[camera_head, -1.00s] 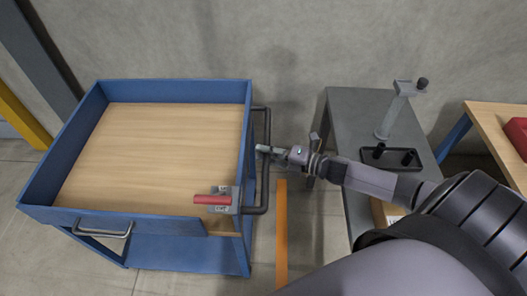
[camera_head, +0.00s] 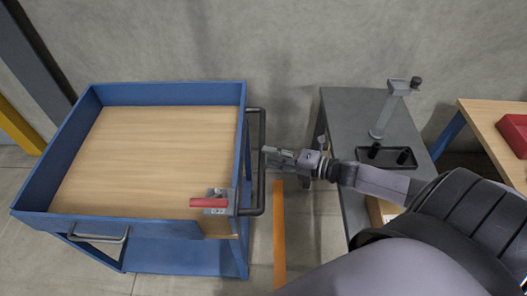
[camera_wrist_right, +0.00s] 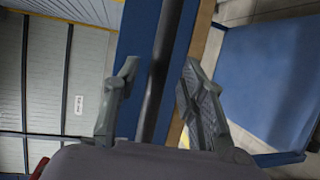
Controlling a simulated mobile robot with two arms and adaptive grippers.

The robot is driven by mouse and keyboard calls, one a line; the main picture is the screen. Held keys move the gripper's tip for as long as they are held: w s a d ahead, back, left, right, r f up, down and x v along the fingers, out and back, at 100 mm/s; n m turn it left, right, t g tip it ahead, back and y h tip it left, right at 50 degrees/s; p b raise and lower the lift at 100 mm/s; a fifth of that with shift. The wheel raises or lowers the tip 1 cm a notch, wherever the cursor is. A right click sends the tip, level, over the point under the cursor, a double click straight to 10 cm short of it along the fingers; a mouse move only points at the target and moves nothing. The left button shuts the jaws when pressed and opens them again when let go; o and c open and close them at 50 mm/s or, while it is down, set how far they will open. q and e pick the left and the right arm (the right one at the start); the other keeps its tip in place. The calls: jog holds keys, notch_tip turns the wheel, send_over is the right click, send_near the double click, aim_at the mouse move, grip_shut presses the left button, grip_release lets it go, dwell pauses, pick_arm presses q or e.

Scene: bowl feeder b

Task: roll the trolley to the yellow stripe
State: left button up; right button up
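The trolley (camera_head: 243,130) is a blue cart with a wooden top, left of centre in the head view. Its dark push bar (camera_head: 262,180) is on its right side and also shows in the wrist view (camera_wrist_right: 155,85). A yellow-orange stripe (camera_head: 279,240) lies on the floor just right of the trolley. My right gripper (camera_head: 268,157) is just right of the push bar. In the wrist view its fingers (camera_wrist_right: 157,80) are open, with the bar lined up between them; I cannot tell whether they touch it. My left gripper is out of view.
A red lever (camera_head: 208,203) sits on the trolley's near right corner. A grey table (camera_head: 345,115) with a stand and black tray (camera_head: 390,158) is on the right. A wooden table (camera_head: 490,120) with a red bin stands beyond. A wall closes the back.

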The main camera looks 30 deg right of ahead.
jog(key=shift+v, duration=1.7)
jog(key=shift+a, duration=0.1)
